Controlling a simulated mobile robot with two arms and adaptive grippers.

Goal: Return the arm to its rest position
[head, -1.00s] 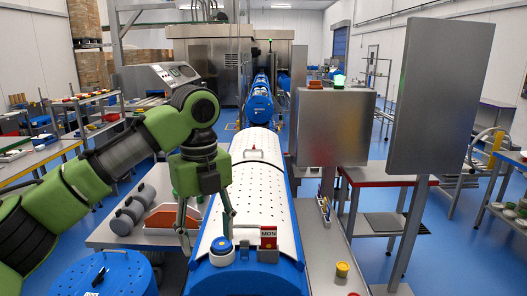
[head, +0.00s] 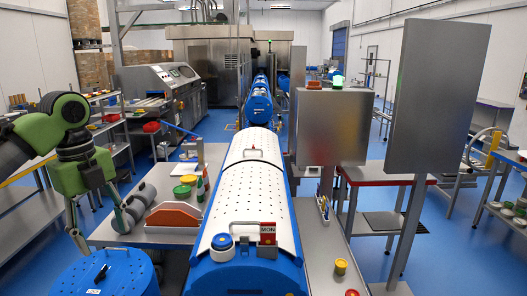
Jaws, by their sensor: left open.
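My left arm reaches in from the left edge of the head view, with green and dark links. My left gripper (head: 103,241) points down with its two fingers spread apart and nothing between them. It hangs at the left, in front of the grey side table and over the far side of the blue drum lid; whether it touches anything I cannot tell. The white perforated cover (head: 256,185) on the blue tub carrier lies clear of the gripper, to its right. My right gripper is not in view.
A blue round lid (head: 125,275) with a black handle is just below the gripper. A grey cylinder (head: 133,208) and a rust-coloured holder (head: 174,217) stand close by on the side table. A round blue-and-white knob (head: 222,247) and a red MON tag (head: 268,233) sit on the carrier's near end.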

